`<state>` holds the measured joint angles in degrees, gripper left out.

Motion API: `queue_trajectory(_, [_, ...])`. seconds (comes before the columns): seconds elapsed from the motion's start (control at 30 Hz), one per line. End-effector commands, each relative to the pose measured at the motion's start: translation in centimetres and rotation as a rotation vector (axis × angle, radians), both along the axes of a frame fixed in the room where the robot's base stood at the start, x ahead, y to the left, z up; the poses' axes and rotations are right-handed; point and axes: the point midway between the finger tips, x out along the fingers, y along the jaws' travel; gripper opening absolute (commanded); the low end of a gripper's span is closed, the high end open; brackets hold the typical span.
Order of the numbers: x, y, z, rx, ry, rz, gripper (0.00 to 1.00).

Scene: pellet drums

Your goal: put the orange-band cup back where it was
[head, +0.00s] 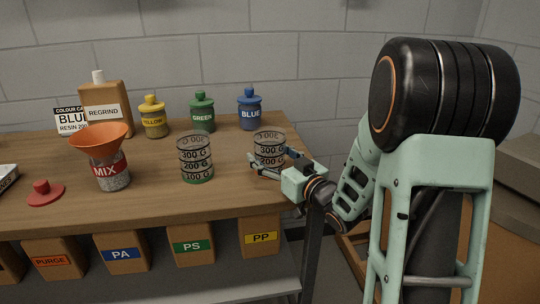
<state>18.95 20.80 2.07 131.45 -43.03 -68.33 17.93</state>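Two clear measuring cups with black gram marks are on the wooden bench. One cup (195,150) has a green band at its base and stands upright near the middle. The other cup (269,138) is upright at the right, at my gripper; its lower part is partly hidden, and I cannot make out an orange band on it. My gripper (275,160) reaches in from the right at low height, with its fingers at the sides of this cup. I cannot tell whether they press on it, or whether the cup rests on the bench.
A MIX jar (111,177) with an orange funnel (100,140) stands at the left, beside a red lid (43,191). Yellow (153,118), green (202,112) and blue (249,110) bottles line the back. Labelled bins (122,252) sit below the bench. The bench front between the cups is clear.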

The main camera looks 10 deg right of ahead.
Motion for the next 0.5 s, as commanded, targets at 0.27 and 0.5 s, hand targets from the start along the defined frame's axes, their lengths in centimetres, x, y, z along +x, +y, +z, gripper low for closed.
queue_trajectory(0.27, [0.0, 0.0, 0.0, 0.000, 0.000, 0.000, 0.74])
queue_trajectory(0.5, [-1.5, -0.8, 0.3, -0.001, 0.002, -0.004, 0.74])
